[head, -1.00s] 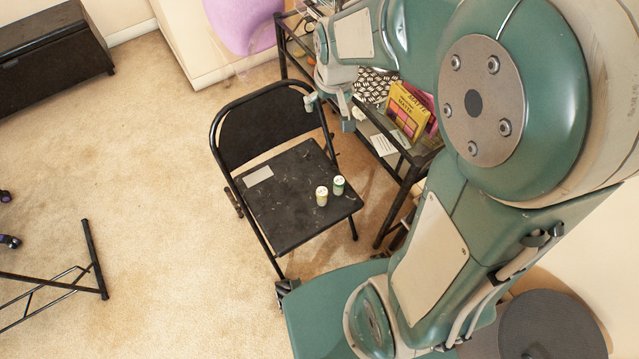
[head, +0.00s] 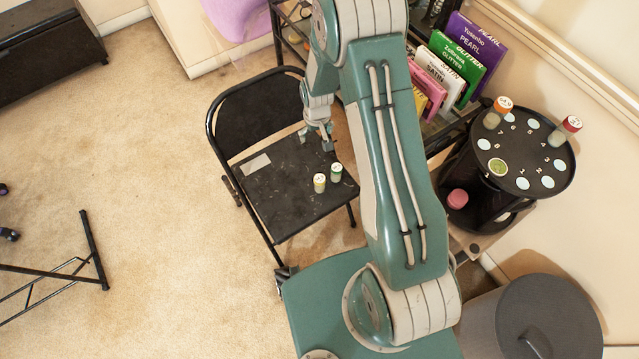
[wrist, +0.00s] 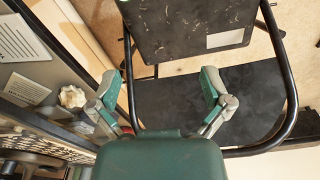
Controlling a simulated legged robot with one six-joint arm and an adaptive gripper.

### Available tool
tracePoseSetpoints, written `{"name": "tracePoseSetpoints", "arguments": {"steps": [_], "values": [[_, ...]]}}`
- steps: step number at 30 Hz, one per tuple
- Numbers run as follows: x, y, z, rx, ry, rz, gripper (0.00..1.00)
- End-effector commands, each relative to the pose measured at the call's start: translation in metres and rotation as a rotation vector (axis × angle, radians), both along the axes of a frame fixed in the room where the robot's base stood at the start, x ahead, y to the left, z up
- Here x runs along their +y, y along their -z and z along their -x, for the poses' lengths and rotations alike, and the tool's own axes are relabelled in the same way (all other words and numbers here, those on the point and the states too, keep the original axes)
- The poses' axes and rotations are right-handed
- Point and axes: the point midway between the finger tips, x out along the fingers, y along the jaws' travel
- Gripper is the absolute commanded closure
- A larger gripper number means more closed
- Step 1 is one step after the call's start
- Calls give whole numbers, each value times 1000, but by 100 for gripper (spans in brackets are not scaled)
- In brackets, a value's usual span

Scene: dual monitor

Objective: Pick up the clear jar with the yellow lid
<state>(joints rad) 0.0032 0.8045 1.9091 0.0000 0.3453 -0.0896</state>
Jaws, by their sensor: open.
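Two small jars stand upright on the seat of a black folding chair (head: 275,205) in the head view. The left jar (head: 319,184) looks clear with a pale yellowish lid; it best fits the named jar, though it is small here. The other jar (head: 336,173), with green on it, stands close beside it to the right. My gripper (head: 316,138) is open and empty near the chair back, above and apart from the jars. In the wrist view my gripper (wrist: 160,85) shows spread fingers with the chair behind them. Neither jar shows in the wrist view.
A round black stand (head: 520,150) holds several jars at the right. Colored packets (head: 465,65) stand on a dark shelf behind my arm. A pale label (head: 255,165) lies on the seat. The carpet (head: 150,190) left of the chair is clear.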

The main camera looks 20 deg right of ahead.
Motion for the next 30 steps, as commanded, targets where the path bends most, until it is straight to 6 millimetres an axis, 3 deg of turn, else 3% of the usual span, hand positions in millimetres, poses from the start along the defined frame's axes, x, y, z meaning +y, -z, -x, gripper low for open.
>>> {"name": "tracePoseSetpoints", "arguments": {"steps": [1, 6, 12, 30], "values": [[0, 18, 2, 15, -2, 0, 1], [0, 71, 10, 49, -10, 0, 1], [0, 118, 21, 76, -16, 1, 1], [0, 185, 25, 82, -18, 1, 1]]}}
